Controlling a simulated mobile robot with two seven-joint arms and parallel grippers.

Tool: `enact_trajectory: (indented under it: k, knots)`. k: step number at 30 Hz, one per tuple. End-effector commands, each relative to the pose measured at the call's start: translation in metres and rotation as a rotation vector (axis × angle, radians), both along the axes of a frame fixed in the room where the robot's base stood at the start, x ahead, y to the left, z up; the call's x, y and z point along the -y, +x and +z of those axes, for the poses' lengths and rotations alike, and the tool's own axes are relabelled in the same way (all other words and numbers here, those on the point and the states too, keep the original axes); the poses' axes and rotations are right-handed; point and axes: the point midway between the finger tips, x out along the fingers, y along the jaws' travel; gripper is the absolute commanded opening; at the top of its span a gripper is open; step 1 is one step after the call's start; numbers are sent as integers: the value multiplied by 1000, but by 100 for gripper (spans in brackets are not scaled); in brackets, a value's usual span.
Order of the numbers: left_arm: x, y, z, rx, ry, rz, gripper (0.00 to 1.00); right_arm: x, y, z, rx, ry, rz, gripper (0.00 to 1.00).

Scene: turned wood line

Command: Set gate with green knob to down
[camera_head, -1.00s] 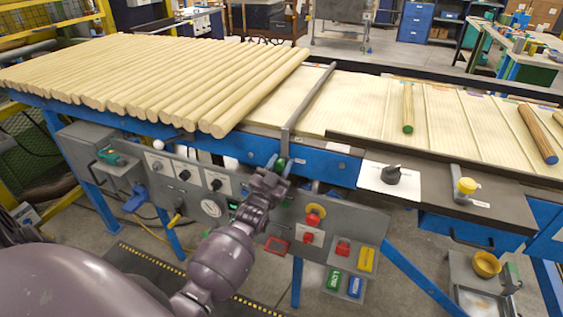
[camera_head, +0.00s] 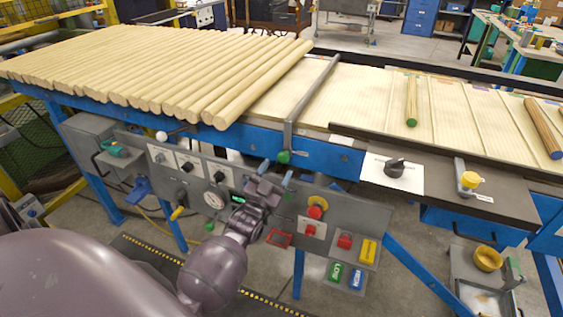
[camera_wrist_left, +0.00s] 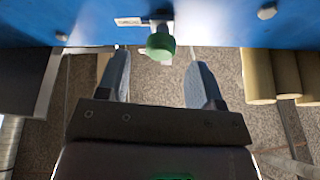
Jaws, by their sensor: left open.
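The gate is a grey bar (camera_head: 312,98) reaching across the line, past the near end of the dowel rods. Its green knob (camera_head: 284,157) sits at the bar's near end, against the blue rail. I cannot tell from these views how high the bar stands over the bed. My left gripper (camera_head: 276,174) is open and empty, just below and in front of the knob. In the left wrist view the green knob (camera_wrist_left: 160,43) shows ahead of and between the two spread fingers (camera_wrist_left: 159,72), not clasped. My right gripper is not in view.
Below the rail is a grey control panel with dials, a red-and-yellow button (camera_head: 317,207) and coloured switches. A black knob (camera_head: 394,165) on a white plate and a yellow knob (camera_head: 468,181) stand to the right. Wooden rods (camera_head: 190,75) cover the line's left side.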

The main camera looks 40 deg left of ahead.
Motion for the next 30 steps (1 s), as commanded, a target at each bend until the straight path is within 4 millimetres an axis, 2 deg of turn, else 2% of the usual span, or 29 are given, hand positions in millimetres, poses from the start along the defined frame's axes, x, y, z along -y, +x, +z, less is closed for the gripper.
enact_trajectory:
  k: [1, 6, 12, 30]
  knots:
    - [1, -10, -5, -3, -1, 1, 60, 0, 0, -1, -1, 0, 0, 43]
    - [5, -36, -15, -3, 0, 0, 60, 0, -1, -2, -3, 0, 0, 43]
    - [8, -55, -22, -1, 0, -1, 60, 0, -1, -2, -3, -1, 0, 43]
    - [8, -59, -24, -1, 0, -1, 60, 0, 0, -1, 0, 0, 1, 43]
